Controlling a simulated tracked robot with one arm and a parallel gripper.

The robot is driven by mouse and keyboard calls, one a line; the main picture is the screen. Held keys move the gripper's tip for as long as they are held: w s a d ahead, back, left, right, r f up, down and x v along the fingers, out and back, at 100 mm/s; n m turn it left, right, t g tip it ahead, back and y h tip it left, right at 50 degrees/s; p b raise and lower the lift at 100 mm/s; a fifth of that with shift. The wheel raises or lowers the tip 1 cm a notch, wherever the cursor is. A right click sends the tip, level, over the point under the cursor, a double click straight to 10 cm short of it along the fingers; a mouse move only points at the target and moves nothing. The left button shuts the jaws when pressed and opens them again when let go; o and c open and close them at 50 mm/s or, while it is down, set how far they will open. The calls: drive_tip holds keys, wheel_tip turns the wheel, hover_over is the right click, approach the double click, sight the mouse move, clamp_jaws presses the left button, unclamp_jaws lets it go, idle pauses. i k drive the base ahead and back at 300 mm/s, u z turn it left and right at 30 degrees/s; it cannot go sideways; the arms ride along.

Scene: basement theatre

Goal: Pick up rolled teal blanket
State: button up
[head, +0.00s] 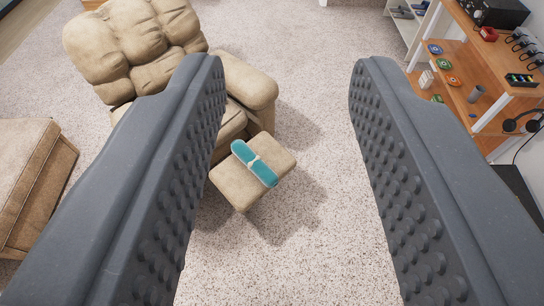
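The rolled teal blanket (255,165) lies on a small beige cushioned footrest (243,193) in front of the recliner.
A beige recliner (135,40) stands behind the footrest, partly hidden by the left finger. Another beige seat piece (35,180) is at the left edge. A wooden shelf unit (470,75) with small items stands at the right. The carpet (310,95) between is clear.

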sight(254, 162)
drive_tip(key=z, duration=0.35)
drive_tip(key=i, duration=1.75)
drive_tip(key=u, duration=0.45)
